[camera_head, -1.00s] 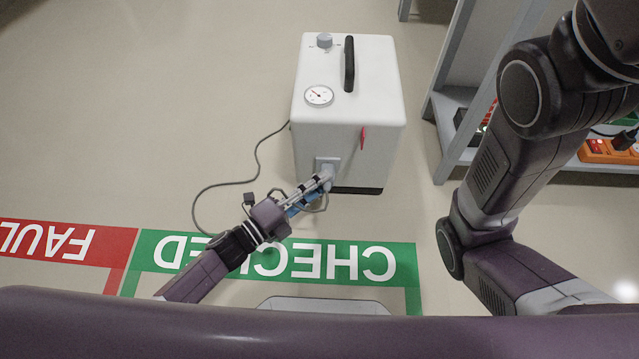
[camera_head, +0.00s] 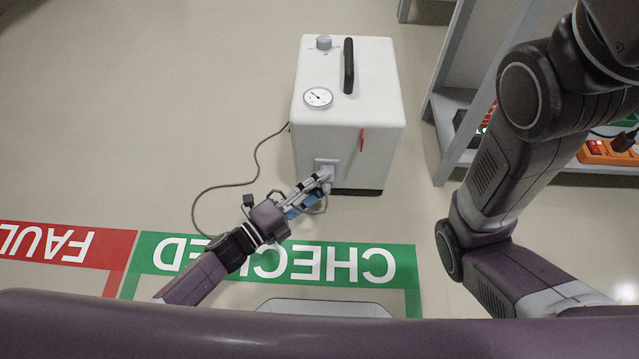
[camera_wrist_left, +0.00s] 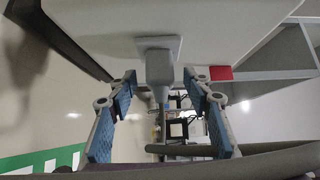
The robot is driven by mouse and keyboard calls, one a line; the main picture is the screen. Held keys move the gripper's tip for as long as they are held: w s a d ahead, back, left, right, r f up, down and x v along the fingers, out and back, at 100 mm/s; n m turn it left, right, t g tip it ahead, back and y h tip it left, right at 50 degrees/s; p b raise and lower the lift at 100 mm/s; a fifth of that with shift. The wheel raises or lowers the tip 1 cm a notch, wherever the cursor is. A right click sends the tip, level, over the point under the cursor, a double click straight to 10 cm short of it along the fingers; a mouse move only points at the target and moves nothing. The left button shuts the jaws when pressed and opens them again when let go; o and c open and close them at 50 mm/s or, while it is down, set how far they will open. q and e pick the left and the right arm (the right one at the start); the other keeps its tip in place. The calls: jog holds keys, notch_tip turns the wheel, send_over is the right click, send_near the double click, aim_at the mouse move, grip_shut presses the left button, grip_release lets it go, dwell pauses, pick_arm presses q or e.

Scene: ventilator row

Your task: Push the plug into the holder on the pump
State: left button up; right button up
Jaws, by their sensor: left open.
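The pump (camera_head: 350,100) is a white box with a black handle, a gauge and a red tab, standing on the floor. Its holder (camera_head: 325,163) is a light grey plate low on the front face; it also shows in the left wrist view (camera_wrist_left: 160,45). The grey plug (camera_wrist_left: 160,68) sits against the holder, its cable trailing to the floor; how deep it sits I cannot tell. My left gripper (camera_head: 318,183) is at the plug. In the left wrist view its blue-padded fingers (camera_wrist_left: 160,100) stand open on both sides of the plug, apart from it. My right gripper is not visible.
A grey cable (camera_head: 215,187) loops over the floor left of the pump. Green CHECKED (camera_head: 160,238) and red FAULT (camera_head: 120,250) floor markings lie in front. A grey shelf (camera_head: 445,165) with an orange item (camera_head: 597,152) stands at right.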

pick_arm(q)
jog(key=v, duration=1.1)
jog(key=shift+s+a, duration=0.25)
jog(key=shift+a, duration=0.05)
